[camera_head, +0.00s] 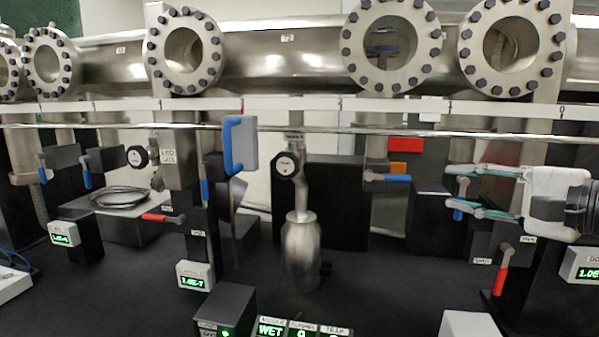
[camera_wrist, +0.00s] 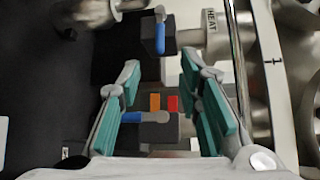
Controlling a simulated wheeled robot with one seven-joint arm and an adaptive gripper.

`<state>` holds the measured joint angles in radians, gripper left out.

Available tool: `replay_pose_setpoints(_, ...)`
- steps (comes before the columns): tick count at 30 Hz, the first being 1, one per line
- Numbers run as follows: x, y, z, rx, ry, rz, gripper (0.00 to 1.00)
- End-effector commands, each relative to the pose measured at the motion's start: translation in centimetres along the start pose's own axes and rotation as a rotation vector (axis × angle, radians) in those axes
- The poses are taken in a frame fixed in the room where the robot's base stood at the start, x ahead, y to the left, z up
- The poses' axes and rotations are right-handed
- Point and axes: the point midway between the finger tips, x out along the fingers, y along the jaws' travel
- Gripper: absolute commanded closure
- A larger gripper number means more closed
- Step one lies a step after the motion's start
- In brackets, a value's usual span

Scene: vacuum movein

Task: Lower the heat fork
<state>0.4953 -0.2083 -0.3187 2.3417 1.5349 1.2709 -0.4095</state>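My gripper (camera_head: 462,190) is at the right in the head view, pointing left, its teal-padded fingers spread. In the wrist view the fingers (camera_wrist: 167,105) are apart, with nothing gripped between them. A HEAT label (camera_wrist: 211,19) sits on a pale pipe ahead of the fingers. Beside it is a dark block with a blue lever (camera_wrist: 160,37). Another blue lever (camera_wrist: 125,117) on a grey block shows between the fingers, farther from the camera; in the head view a blue lever (camera_head: 458,211) hangs near the lower finger. I cannot tell which part is the heat fork.
A horizontal rail (camera_head: 330,131) runs above my gripper, under a large flanged pipe (camera_head: 265,55). A metal bottle (camera_head: 301,255) stands left of my gripper. A red lever (camera_head: 502,270) and a display box (camera_head: 582,265) are below it. Orange (camera_head: 398,170) and red (camera_head: 404,145) patches lie behind.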

Motion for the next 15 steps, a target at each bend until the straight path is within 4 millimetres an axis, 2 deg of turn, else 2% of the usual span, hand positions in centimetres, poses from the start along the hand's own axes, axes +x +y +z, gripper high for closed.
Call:
replay_pose_setpoints(9,6.4,0.1,0.1,-0.001,-0.004,0.003,0.68)
replay_pose_setpoints(15,9.3,0.1,0.1,-0.001,-0.002,0.002,0.68)
